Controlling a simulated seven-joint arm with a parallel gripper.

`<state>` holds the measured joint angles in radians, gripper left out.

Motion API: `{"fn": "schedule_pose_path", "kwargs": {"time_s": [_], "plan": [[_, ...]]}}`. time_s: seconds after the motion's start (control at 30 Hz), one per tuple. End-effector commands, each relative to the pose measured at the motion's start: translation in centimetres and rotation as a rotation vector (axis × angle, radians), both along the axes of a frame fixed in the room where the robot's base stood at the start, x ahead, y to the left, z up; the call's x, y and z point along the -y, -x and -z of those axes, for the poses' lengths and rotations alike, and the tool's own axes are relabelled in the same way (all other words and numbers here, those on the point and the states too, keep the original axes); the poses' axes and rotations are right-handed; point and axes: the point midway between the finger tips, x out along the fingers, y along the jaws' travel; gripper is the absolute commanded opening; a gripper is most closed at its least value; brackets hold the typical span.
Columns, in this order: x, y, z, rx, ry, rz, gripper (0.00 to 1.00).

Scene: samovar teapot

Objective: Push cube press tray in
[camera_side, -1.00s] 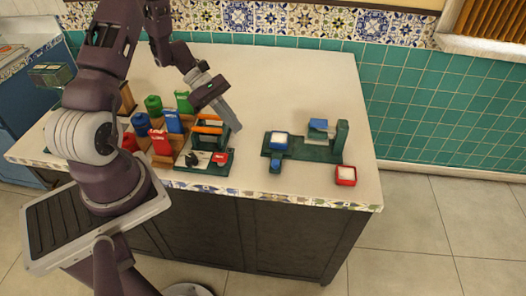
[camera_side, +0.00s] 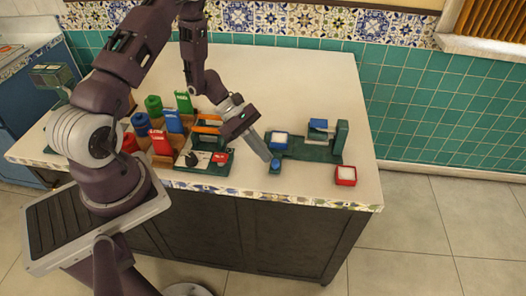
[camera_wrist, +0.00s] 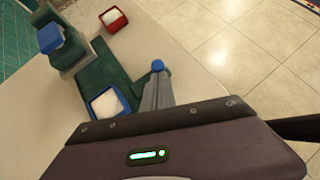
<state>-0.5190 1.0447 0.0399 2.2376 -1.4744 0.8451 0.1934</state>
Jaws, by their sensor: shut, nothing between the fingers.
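The dark green cube press stands at the right of the counter, with its base (camera_side: 308,149) flat and an upright post (camera_side: 341,141) at its right end. A blue block (camera_side: 318,125) sits beside the post. A blue-rimmed tray with white contents (camera_side: 279,137) is at the base's left end; it also shows in the wrist view (camera_wrist: 108,103). A small blue knob (camera_side: 275,168) is at the base's front left. My gripper (camera_side: 269,158) is shut and empty, pointing down at the knob. In the wrist view the knob (camera_wrist: 158,65) shows just past the fingertips (camera_wrist: 157,82); I cannot tell whether they touch.
A red tray with white contents (camera_side: 345,175) stands near the front right counter edge. Left of my gripper is a crowded group: a green stand with an orange bar (camera_side: 207,130), blue, red and green containers. The counter behind the press is clear.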

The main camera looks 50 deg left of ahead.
Motion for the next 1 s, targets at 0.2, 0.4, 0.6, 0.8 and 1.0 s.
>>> {"fn": "schedule_pose_path", "kwargs": {"time_s": [0.2, 0.4, 0.6, 0.8, 1.0], "plan": [[1.8, -1.8, 0.0, 0.003, 0.000, 0.006, 0.00], [5.6, -5.5, 0.1, 0.002, -0.001, 0.006, 0.00], [7.8, -7.8, 0.1, 0.000, -0.001, 0.001, 0.00], [8.3, -8.3, 0.0, 0.002, 0.002, 0.001, 0.00], [8.6, -8.2, -0.1, 0.002, 0.007, 0.005, 0.00]]}}
